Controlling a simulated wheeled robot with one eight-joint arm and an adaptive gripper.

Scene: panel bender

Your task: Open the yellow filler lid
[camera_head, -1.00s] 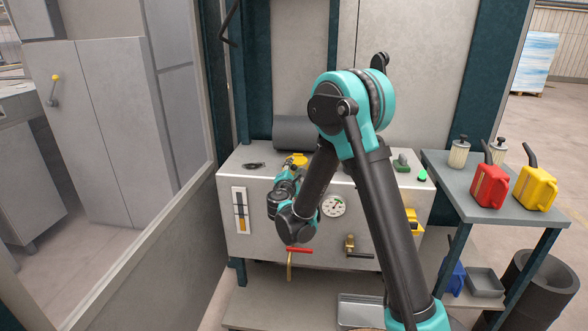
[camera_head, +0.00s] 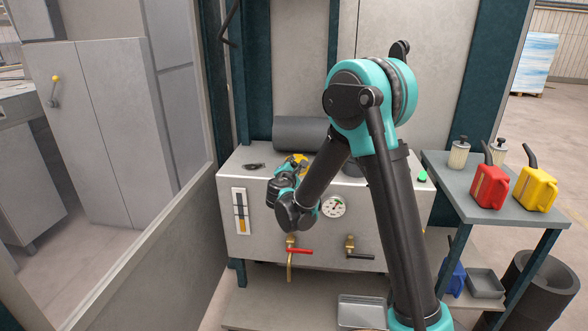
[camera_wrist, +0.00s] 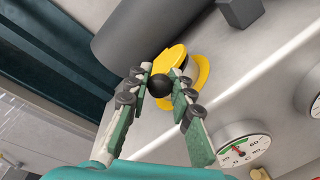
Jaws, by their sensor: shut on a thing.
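The yellow filler lid (camera_wrist: 169,58) is on top of the light grey tank in the wrist view, with a black ball knob (camera_wrist: 161,87) at its near side. The lid looks tilted up from a yellow ring (camera_wrist: 201,76) beside it. My gripper (camera_wrist: 162,92) has its two fingers on either side of the knob and is shut on it. In the head view only a bit of yellow (camera_head: 300,159) shows behind my wrist; the fingertips and knob are hard to make out there.
A dark grey cylinder (camera_head: 296,133) lies behind the lid. The tank front (camera_head: 262,225) carries a dial gauge (camera_head: 334,207), a level glass (camera_head: 241,212) and a red-handled valve (camera_head: 299,251). A side table (camera_head: 447,174) at right holds a red can (camera_head: 489,187) and a yellow can (camera_head: 535,188).

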